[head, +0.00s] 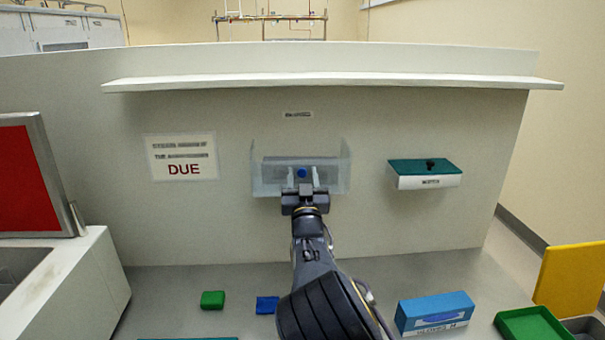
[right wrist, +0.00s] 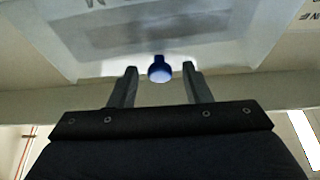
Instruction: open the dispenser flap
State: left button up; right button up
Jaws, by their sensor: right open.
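The dispenser (head: 342,172) is a translucent, pale box on the upright wall panel, with a small label above it. Its grey flap (head: 270,168) has a round blue knob (head: 302,173) and looks closed. My right gripper (head: 303,180) is in front of the dispenser with its fingers open. In the right wrist view the blue knob (right wrist: 160,70) shows between the two fingertips of the right gripper (right wrist: 159,74), with a gap on each side. The pale flap (right wrist: 180,27) fills the top of that view. My left gripper is not in view.
A teal-lidded box (head: 424,181) with a dark knob hangs right of the dispenser. A shelf (head: 330,81) runs above. On the counter are a green block (head: 212,300), a blue item (head: 267,305), a blue carton (head: 435,312) and a green tray (head: 505,320). A red-faced panel (head: 25,180) stands left.

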grip_shut()
dwell(0.3)
